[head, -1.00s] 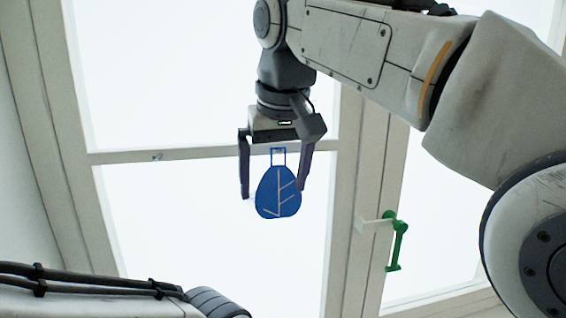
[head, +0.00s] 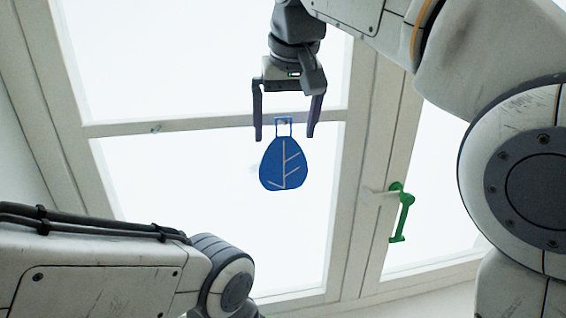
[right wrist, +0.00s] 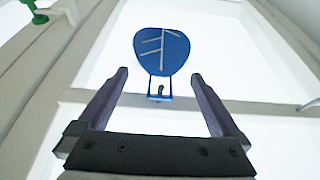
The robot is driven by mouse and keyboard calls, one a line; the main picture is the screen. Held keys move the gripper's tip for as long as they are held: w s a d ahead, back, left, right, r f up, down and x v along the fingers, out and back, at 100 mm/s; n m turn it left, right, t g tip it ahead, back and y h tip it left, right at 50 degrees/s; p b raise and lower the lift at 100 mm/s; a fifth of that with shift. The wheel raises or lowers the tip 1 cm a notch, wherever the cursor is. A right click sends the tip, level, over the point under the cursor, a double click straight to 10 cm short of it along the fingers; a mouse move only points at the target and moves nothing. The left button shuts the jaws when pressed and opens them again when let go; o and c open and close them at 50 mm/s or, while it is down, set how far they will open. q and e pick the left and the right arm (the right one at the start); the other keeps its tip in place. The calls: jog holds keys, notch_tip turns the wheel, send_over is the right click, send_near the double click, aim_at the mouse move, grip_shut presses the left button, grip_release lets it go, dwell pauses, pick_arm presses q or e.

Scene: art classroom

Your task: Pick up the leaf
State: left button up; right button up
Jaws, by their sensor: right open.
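The blue leaf (head: 283,165) hangs by a square loop at its top from a small hook on the window's crossbar. It has pale vein lines. It also shows in the right wrist view (right wrist: 162,52), beyond the fingertips. My right gripper (head: 286,138) points down in front of the window, open, with one finger on each side of the leaf's loop in the head view. In the right wrist view the gripper (right wrist: 160,75) is empty and the loop lies between and just past its fingertips. My left arm shows at the lower left, but its gripper is out of view.
A large white-framed window (head: 120,128) fills the background. A green window handle (head: 402,212) sits on the frame to the right of the leaf. Another small hook (head: 155,128) is on the crossbar to the left. The space around the leaf is clear.

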jog(key=shift+x, duration=1.25)
grip_shut()
jog(key=shift+r, duration=0.1)
jog(key=shift+r, duration=0.45)
jog(key=shift+s+r+b, duration=0.1)
jog(key=shift+s+b, duration=0.1)
jog(key=shift+b, duration=0.3)
jog(key=s+d+b, duration=0.3)
jog(key=s+b, duration=0.5)
jog(key=s, duration=0.9)
jog(key=shift+d+r, duration=0.15)
jog(key=shift+d, duration=0.1)
